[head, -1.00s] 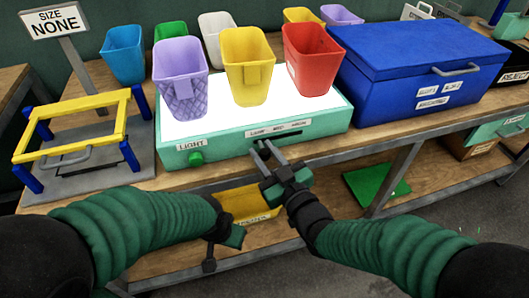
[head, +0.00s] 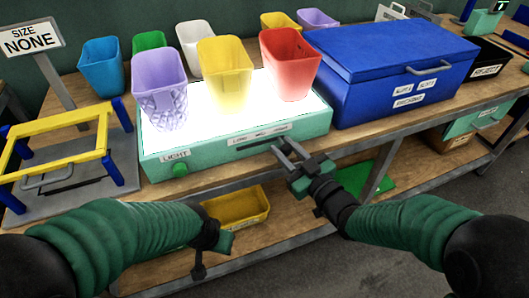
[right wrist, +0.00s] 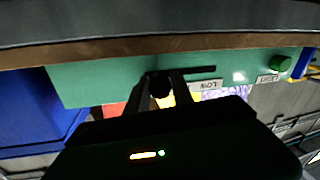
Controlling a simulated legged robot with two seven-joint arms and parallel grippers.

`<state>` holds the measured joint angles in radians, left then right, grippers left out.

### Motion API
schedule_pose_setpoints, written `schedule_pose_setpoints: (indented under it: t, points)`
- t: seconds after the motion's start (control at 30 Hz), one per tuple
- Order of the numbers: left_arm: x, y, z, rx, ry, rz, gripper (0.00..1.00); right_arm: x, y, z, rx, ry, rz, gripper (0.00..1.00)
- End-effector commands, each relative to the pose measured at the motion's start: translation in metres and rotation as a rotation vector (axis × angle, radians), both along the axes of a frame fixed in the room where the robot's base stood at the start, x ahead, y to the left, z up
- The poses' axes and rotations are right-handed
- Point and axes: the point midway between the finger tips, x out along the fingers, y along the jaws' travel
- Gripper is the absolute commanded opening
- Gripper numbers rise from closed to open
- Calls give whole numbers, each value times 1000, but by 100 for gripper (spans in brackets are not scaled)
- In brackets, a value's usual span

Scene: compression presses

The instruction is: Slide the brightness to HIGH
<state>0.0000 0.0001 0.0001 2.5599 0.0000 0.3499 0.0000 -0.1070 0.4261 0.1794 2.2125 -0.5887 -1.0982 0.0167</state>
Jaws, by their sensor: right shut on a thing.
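The green light box (head: 215,160) stands on the bench, with a glowing white top. Its front has a dark slider slot (head: 262,143) under a LOW, MED, HIGH label strip (head: 260,132), and a green LIGHT knob (head: 180,170). My right gripper (head: 284,150) is at the slot's right end, by the HIGH side, shut on the slider handle. In the right wrist view the fingers close around the dark handle (right wrist: 160,88), at the slot end away from the LOW label (right wrist: 208,86). My left gripper (head: 212,243) hangs low in front of the bench; its fingers are unclear.
Purple (head: 160,85), yellow (head: 225,75) and red (head: 290,62) bins stand on the lit top. A blue lidded box (head: 390,75) is to the right, and a yellow frame stand (head: 60,140) to the left. A yellow tray (head: 237,207) sits on the lower shelf.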

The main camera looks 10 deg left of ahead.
Motion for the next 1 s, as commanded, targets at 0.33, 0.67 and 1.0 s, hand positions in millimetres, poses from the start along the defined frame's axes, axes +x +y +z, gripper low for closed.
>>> schedule_pose_setpoints:
  t: [0.33, 0.67, 1.0]
  points:
    - [0, 0, 1, 0, 0, 0, 0, 6, -8, 1, 2, -2, -6, 0]
    - [0, 0, 1, 0, 0, 0, 0, 4, -6, 1, 0, -2, -2, 49]
    - [0, 0, 8, 0, 0, 0, 0, -15, -26, 2, -2, 2, -3, 49]
